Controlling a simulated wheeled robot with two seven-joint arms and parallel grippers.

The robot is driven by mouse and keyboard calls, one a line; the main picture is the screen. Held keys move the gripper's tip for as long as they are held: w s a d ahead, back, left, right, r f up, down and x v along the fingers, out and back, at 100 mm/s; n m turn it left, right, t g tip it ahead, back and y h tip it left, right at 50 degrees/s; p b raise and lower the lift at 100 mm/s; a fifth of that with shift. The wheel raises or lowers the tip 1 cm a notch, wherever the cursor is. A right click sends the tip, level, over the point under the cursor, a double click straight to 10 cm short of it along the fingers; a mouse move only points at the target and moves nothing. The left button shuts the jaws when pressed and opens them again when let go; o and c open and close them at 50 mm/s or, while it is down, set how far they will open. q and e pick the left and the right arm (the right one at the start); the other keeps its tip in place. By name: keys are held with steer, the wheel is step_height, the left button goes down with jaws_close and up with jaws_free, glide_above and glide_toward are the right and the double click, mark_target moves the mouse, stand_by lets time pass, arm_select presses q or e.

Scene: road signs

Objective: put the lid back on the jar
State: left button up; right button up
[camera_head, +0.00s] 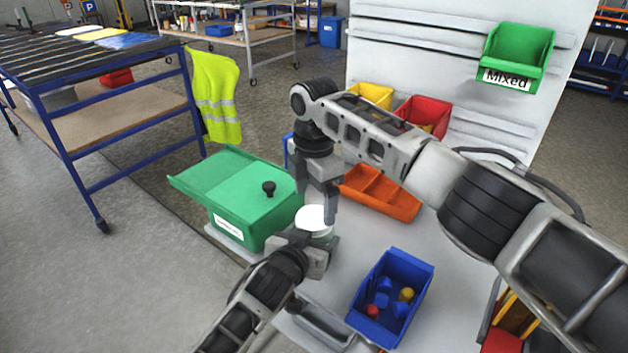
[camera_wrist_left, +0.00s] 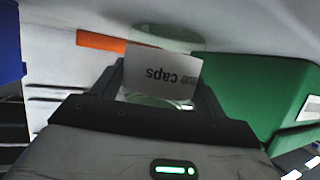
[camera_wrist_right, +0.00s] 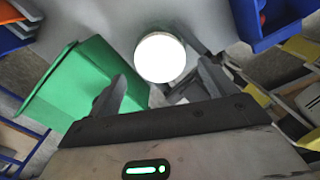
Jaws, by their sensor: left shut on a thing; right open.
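A jar with a white label reading "caps" (camera_wrist_left: 165,72), upside down in the left wrist view, has a pale greenish body. My left gripper (camera_head: 314,243) is shut around its side. A round white lid (camera_head: 313,217) shows at the jar's top in the head view. It is a bright white disc in the right wrist view (camera_wrist_right: 160,57). I cannot tell whether it is seated. My right gripper (camera_head: 318,203) points down from above with its fingers apart. In the right wrist view the disc lies just beyond the open fingertips (camera_wrist_right: 162,82).
A green box (camera_head: 238,205) with a black-knobbed sloping lid stands left of the grippers. A blue bin (camera_head: 415,262) with small coloured pieces is at lower right. An orange tray (camera_head: 385,190) lies behind. The white table (camera_head: 345,262) is bare between the jar and blue bin.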

mark_target(314, 217)
steer(key=shift+f, duration=1.9)
steer(key=c, duration=1)
steer(key=m, duration=0.3)
steer(key=o, duration=1.1)
steer(key=shift+c, duration=0.2)
steer(key=shift+r, duration=2.3)
